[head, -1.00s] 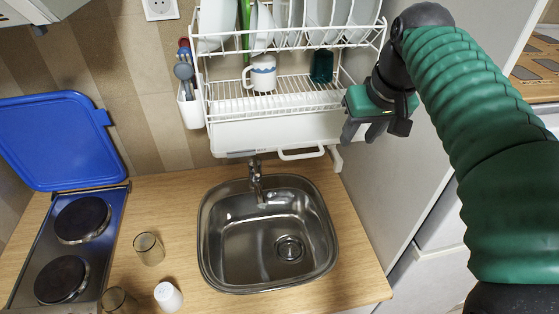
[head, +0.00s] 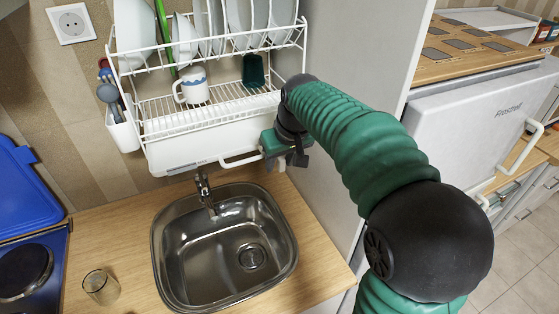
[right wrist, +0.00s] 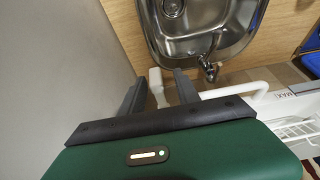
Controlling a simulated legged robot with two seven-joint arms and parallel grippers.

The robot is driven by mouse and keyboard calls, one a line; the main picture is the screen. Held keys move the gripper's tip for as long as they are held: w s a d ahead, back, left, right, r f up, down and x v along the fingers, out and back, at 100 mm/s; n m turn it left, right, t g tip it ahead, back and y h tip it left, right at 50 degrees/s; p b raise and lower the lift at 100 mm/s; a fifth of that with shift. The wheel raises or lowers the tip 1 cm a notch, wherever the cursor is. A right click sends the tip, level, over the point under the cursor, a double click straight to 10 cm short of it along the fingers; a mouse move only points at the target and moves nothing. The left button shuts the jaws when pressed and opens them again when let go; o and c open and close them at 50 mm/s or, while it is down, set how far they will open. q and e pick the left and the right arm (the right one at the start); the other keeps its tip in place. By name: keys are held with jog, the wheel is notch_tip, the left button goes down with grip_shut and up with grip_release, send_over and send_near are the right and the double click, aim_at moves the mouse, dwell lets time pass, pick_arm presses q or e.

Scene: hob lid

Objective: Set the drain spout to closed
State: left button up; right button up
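The white drain spout (head: 238,161) is a bent tube under the front right of the dish rack's drip tray (head: 190,150). In the right wrist view the spout (right wrist: 235,90) runs from the tray on the right to a downturned end between my fingers. My right gripper (head: 285,163) is at the spout's right end, below the rack's right corner. In the right wrist view its two dark fingers (right wrist: 158,90) stand apart on either side of the white end, with a gap visible. Contact cannot be made out. My left gripper is not in view.
The rack (head: 210,110) holds plates, a mug (head: 193,88) and a dark green cup (head: 253,70). A steel sink (head: 225,250) with a tap (head: 204,190) lies below. A grey side panel (head: 345,100) stands close right of my gripper. A glass (head: 101,287) stands left.

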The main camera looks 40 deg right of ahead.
jog(key=shift+d+f, duration=0.25)
jog(key=shift+d, duration=0.25)
jog(key=shift+c, duration=0.9)
jog(key=shift+a, duration=0.2)
grip_shut()
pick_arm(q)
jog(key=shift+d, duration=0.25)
pick_arm(e)
jog(key=shift+w, duration=0.1)
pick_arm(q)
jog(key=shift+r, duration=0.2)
pick_arm(e)
jog(key=shift+d+r, duration=0.1)
jog(key=shift+d, duration=0.05)
pick_arm(q)
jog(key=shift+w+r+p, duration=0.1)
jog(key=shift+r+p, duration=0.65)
jog(key=shift+p, duration=0.15)
pick_arm(e)
jog(key=shift+d+n+y, duration=0.5)
jog(key=shift+d+n, duration=0.05)
jog(key=shift+n, duration=0.7)
jog(key=shift+d+n+y, duration=0.5)
jog(key=shift+d+n, duration=0.1)
jog(key=shift+n, duration=0.6)
jog(key=shift+d+n+y, duration=0.5)
jog(key=shift+d+n, duration=0.05)
jog(key=shift+n, duration=0.7)
